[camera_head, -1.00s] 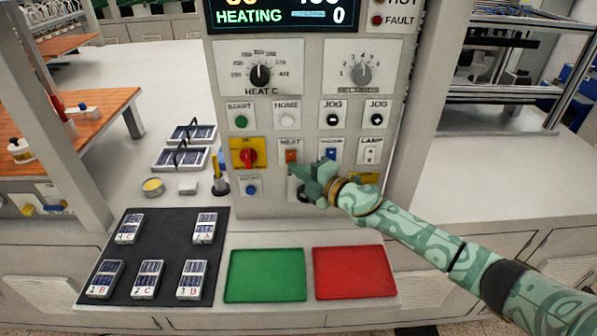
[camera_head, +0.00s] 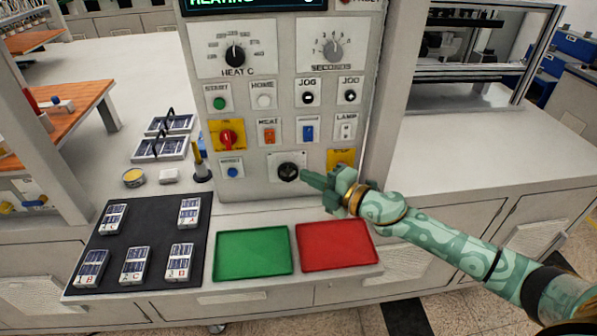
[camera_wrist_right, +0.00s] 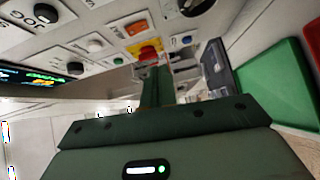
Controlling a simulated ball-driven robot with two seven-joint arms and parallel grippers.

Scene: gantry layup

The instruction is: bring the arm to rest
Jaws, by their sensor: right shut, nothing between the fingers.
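My right gripper (camera_head: 312,180) is shut and empty. In the head view it points left, in front of the control panel (camera_head: 250,195), just right of a black round knob (camera_head: 289,171) low on the panel. I cannot tell whether its tips touch anything. In the right wrist view its green fingers (camera_wrist_right: 157,85) point toward the panel, with the red knob on its yellow plate (camera_wrist_right: 147,52) beyond them. My right arm comes in from the lower right. My left gripper does not show.
A green tray (camera_head: 253,276) and a red tray (camera_head: 336,267) lie on the ledge below. A black mat (camera_head: 153,226) holds several small panel modules. A yellow-topped tin (camera_head: 134,178) and a white block (camera_head: 169,176) stand left of the panel. The right-hand worktop (camera_head: 480,145) is largely clear.

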